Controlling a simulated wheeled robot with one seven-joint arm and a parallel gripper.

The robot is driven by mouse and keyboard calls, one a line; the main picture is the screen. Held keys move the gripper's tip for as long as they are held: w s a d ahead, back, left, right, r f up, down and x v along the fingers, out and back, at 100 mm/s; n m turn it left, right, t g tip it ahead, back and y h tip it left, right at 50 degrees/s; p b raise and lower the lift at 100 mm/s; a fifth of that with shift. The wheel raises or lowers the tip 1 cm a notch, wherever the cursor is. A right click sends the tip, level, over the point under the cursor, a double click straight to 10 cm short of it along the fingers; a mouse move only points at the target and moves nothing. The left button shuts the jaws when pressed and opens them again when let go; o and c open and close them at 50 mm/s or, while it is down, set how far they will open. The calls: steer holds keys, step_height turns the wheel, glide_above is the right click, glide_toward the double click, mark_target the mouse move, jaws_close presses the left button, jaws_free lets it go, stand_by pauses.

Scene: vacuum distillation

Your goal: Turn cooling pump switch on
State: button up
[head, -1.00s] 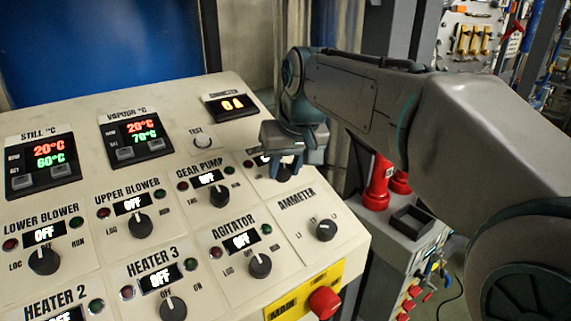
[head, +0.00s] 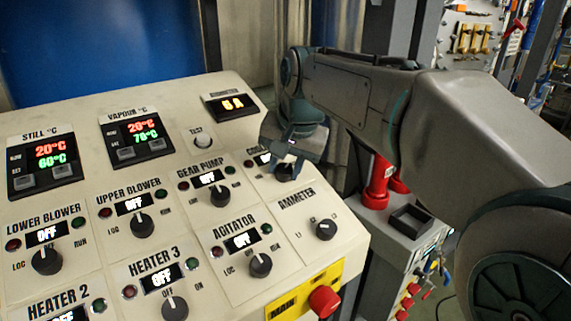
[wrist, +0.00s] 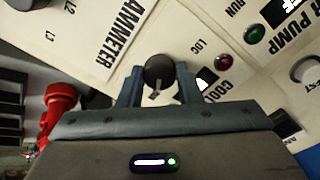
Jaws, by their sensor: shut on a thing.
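The cooling pump switch (head: 285,173) is a dark round knob at the upper right of the sloped panel, partly covered by my gripper (head: 284,158). In the wrist view the knob (wrist: 159,71) sits between the two blue fingers of my gripper (wrist: 160,85), which is shut on it. A light pointer mark shows on the knob's near side. The label beside it is partly hidden and shows only "COOL". Its small display is mostly covered, so its reading cannot be told.
The ammeter knob (head: 323,230) is just below, and the gear pump knob (head: 220,195) is to the left, its display reading OFF. A red button (head: 324,301) sits at the panel's front corner. Red objects (head: 379,181) stand beyond the right edge.

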stand_by(0.3)
steer(key=o, duration=1)
steer(key=shift+c, duration=0.2)
steer(key=v, duration=1.4)
